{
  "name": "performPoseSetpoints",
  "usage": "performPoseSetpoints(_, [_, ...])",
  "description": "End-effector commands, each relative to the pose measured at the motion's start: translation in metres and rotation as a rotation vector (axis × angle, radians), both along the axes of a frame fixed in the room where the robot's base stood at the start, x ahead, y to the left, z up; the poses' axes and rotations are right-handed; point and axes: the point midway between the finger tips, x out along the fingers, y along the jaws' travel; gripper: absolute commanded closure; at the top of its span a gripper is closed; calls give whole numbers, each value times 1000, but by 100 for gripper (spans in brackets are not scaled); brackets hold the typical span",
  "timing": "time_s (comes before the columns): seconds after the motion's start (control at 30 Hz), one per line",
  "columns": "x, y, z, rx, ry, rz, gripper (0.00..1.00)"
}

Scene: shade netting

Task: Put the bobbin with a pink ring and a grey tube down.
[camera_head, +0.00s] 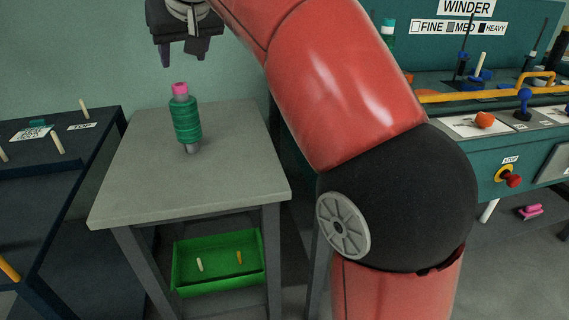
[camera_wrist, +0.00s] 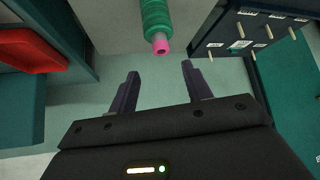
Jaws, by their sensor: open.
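The bobbin (camera_head: 187,120) has green thread, a pink ring at its top and a grey tube. It stands upright on the grey table (camera_head: 235,165), near the table's middle. My gripper (camera_head: 182,55) is above the bobbin, open and empty, with a gap between its fingers and the pink ring. In the wrist view the bobbin (camera_wrist: 157,22) lies beyond the two spread fingertips of my gripper (camera_wrist: 160,72), its pink end towards the camera. Nothing is between the fingers.
A green bin (camera_head: 218,284) with two small pegs sits under the table. A dark rack with pegs (camera_head: 45,150) stands on the left. The winder bench (camera_head: 470,100) is on the right, behind my red arm. The tabletop around the bobbin is clear.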

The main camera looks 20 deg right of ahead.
Motion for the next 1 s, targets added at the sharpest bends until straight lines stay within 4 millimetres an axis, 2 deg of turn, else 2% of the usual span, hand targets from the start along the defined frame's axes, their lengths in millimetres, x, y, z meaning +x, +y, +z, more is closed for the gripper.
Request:
performPoseSetpoints(0.13, [-9,-10,-5,-3,8,-13,51])
performPoseSetpoints(0.27, [-39,-41,-26,-13,32,-56,51])
performPoseSetpoints(0.37, [-77,-73,-56,-21,61,-104,51])
performPoseSetpoints(0.47, [-119,-102,-94,-27,89,-154,51])
performPoseSetpoints(0.6, [-180,-135,-158,-31,135,-220,51])
performPoseSetpoints(0.7, [-220,-151,-204,-32,162,-261,51])
performPoseSetpoints(0.83, [-256,-162,-250,-30,189,-297,51])
performPoseSetpoints(0.9, [-268,-165,-265,-30,198,-309,51])
performPoseSetpoints(1.0, [-276,-167,-276,-29,204,-317,51])
